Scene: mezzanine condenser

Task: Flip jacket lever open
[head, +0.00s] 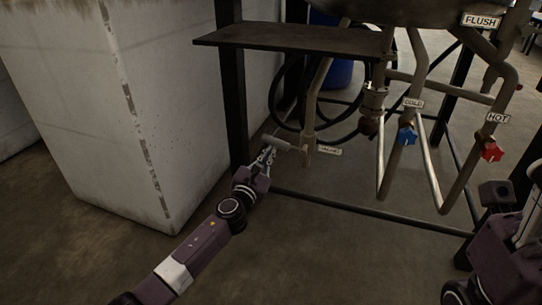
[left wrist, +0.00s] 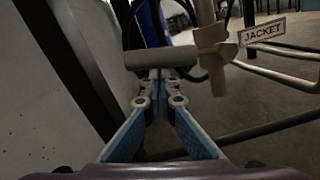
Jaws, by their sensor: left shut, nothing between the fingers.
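The jacket lever (head: 278,142) is a grey cylindrical handle. It sticks out to the left, roughly level, from a tan valve body (head: 308,143) on a vertical pipe. The JACKET tag (left wrist: 262,32) hangs to the right of the valve in the left wrist view. My left gripper (head: 266,154) is shut and empty, just below and in front of the handle. In the left wrist view the closed fingertips (left wrist: 159,76) overlap the lower edge of the handle (left wrist: 160,57); I cannot tell whether they touch it. Part of my right arm shows at the right edge; its fingers are not clear.
A white block-like cabinet (head: 150,110) stands close on the left. A dark frame post (head: 232,95) and a plate (head: 290,38) border the valve. Pipes with a blue COLD valve (head: 407,136) and a red HOT valve (head: 491,151) are on the right. A low rail (head: 340,205) crosses in front.

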